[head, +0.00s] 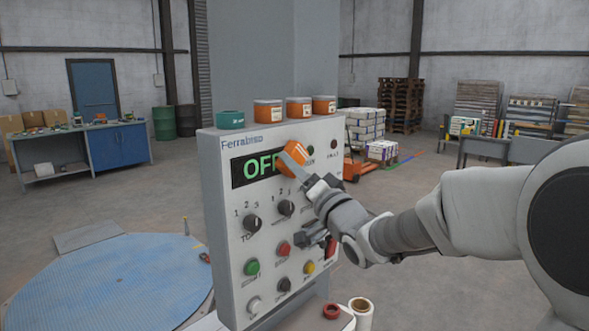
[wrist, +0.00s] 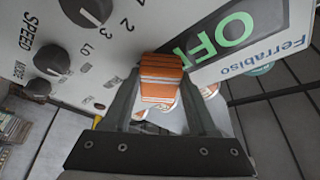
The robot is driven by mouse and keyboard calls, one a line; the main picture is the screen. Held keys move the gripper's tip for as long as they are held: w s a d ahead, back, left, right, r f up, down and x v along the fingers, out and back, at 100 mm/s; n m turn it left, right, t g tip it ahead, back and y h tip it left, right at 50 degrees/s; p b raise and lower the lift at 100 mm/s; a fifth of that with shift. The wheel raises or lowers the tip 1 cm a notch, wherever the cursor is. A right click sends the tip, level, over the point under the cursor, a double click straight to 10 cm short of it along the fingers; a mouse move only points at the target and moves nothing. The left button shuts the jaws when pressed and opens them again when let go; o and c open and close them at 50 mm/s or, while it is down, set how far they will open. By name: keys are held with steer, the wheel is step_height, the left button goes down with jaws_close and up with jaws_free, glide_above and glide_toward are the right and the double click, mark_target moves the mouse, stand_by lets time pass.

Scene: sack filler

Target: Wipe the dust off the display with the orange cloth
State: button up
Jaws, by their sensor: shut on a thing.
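The display (head: 251,168) is a dark panel with green letters, of which "OF" and part of another letter show. It sits near the top of the grey control panel (head: 225,250). My gripper (head: 299,164) is shut on the folded orange cloth (head: 292,157), at the right part of the display, and hides its right end. In the wrist view the orange cloth (wrist: 162,78) has white stripes and sits between my fingers, by the edge of the display (wrist: 222,32). I cannot tell whether the cloth touches the display. No dust can be made out on the visible part.
Several knobs and buttons, such as the green button (head: 252,267), lie below the display. Orange jars (head: 268,111) and a teal item (head: 229,119) stand on top of the panel. A white roll (head: 361,312) stands below. A blue round platform (head: 110,285) is at left.

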steer(key=shift+s+d+f, duration=0.1)
steer(key=shift+s+d, duration=0.8)
steer(key=shift+d, duration=0.25)
steer(key=shift+s+d, duration=0.85)
steer(key=shift+d, duration=0.25)
steer(key=shift+s+d+p, duration=0.4)
steer(key=shift+s+d, duration=0.5)
steer(key=shift+d, duration=0.3)
